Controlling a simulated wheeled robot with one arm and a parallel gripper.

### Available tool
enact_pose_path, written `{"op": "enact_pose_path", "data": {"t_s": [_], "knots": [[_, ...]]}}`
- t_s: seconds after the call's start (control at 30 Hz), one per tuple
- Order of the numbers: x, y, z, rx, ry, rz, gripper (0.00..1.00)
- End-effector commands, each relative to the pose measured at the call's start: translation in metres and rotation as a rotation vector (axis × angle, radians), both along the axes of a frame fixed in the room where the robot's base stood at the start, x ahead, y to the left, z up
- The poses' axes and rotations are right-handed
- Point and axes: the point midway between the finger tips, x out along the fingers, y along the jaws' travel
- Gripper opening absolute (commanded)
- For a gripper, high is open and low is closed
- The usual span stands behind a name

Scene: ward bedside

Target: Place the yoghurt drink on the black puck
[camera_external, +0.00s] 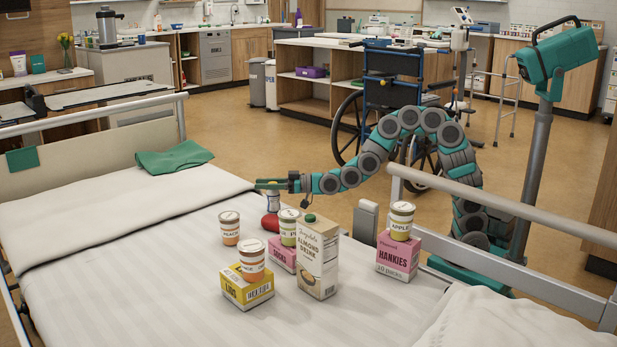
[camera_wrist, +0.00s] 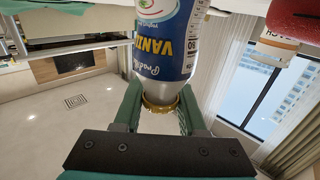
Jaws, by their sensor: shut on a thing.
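The yoghurt drink (camera_external: 272,205) is a small upright bottle with a blue and white label at the far side of the group on the bed. In the wrist view it (camera_wrist: 163,50) appears upside down, with a blue label reading "VANI" and a gold cap. I cannot tell whether the bottle's base touches anything. I see no black puck in either view.
Jars, including a peach jar (camera_external: 229,228), pink and yellow boxes (camera_external: 247,291) and an almond drink carton (camera_external: 318,256) stand nearer. The bed sheet (camera_external: 130,270) is clear to the left.

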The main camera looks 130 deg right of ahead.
Motion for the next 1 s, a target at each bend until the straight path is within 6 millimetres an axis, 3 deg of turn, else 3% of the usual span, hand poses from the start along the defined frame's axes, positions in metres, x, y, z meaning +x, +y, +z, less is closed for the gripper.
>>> {"op": "enact_pose_path", "data": {"t_s": [0.2,0.23,0.47,0.9,1.0], "knots": [[0.0,0.0,-0.005,0.0,0.0,0.0,0.0],[0.0,0.0,-0.004,0.0,0.0,0.0,0.43],[0.0,0.0,-0.003,0.0,0.0,0.0,0.69],[0.0,0.0,0.0,0.003,0.001,0.0,0.7],[-0.01,0.009,-0.003,-0.001,0.001,0.0,0.7]]}}
